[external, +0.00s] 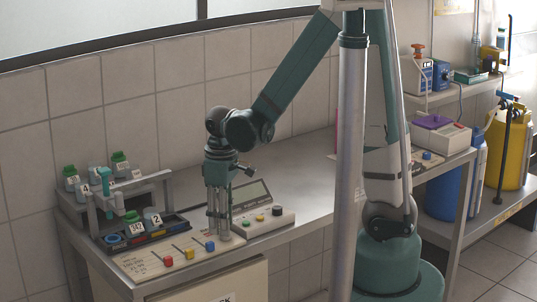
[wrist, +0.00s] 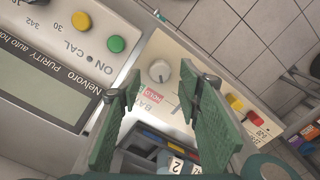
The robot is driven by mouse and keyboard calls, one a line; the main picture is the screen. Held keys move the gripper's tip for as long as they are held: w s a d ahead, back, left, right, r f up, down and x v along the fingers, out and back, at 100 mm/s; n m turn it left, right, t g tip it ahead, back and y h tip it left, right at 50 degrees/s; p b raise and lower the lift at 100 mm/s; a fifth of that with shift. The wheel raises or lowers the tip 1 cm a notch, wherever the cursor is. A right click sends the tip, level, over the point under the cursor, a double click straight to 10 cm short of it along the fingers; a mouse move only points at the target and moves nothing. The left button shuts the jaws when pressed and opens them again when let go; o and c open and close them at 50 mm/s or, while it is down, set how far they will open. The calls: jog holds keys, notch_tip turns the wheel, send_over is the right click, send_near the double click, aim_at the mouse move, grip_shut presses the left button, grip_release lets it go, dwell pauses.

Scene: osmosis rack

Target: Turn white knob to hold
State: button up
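The white knob (wrist: 160,71) is a small round dial with a mark on its face, on a cream panel (wrist: 190,60). A red label reading HOLD (wrist: 152,94) lies beside it, with more lettering nearby. In the wrist view my gripper (wrist: 160,82) is open and empty, with one green-padded finger on each side of the knob in the picture. I cannot tell whether the fingers touch it. In the external view my gripper (external: 220,236) points straight down over the bench panel (external: 135,266). The white knob cannot be made out there, near the fingers.
A display box (external: 264,222) with yellow and green buttons stands right of my gripper. Left are red (external: 167,261), yellow and blue (external: 210,247) slider caps. A rack (external: 74,209) with green-capped bottles and a compartment tray (external: 160,232) stand further left.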

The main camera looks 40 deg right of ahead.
notch_tip(320, 180, up, 10)
dwell(0.7)
jog(key=shift+d, duration=0.1)
dwell(0.6)
jog(key=s+d+r+m+t, duration=0.3)
jog(key=d+r, duration=0.2)
jog(key=d, duration=0.2)
jog(key=s+d+r+m+t, duration=0.3)
jog(key=s+d+r+t, duration=0.1)
jog(key=d+r, duration=0.2)
jog(key=shift+s+d+r+m, duration=0.2)
jog(key=shift+s+d+m, duration=0.15)
jog(key=shift+d, duration=0.4)
dwell(1.9)
